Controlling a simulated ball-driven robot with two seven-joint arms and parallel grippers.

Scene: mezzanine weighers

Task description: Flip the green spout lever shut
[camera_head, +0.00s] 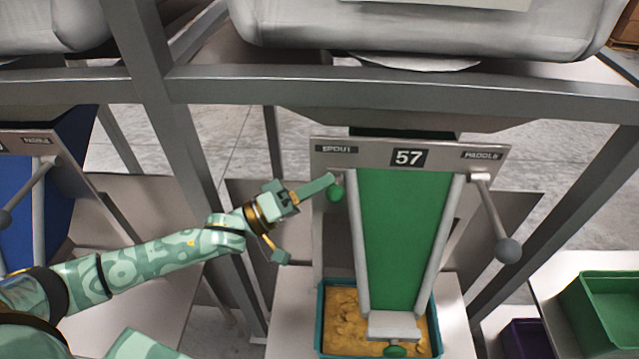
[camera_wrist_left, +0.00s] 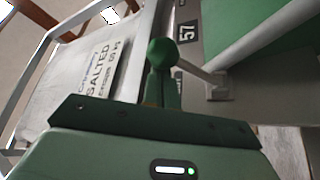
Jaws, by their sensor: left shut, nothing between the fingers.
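The green spout lever's ball knob (camera_head: 336,193) hangs at the left side of station 57, below the SPOUT label (camera_head: 337,149). My left gripper (camera_head: 331,179) reaches in from the left with its fingers shut and empty. Its tips are at the knob and partly cover the lever in the head view; I cannot tell whether they touch. In the left wrist view, the green knob (camera_wrist_left: 163,52) shows just beyond the shut fingertips (camera_wrist_left: 157,82). My right gripper is not in view.
A grey-balled paddle lever (camera_head: 507,250) is on the right of the green chute (camera_head: 400,235). A teal-rimmed bin (camera_head: 321,325) with yellow contents stands below. Grey frame beams (camera_head: 400,90) cross above.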

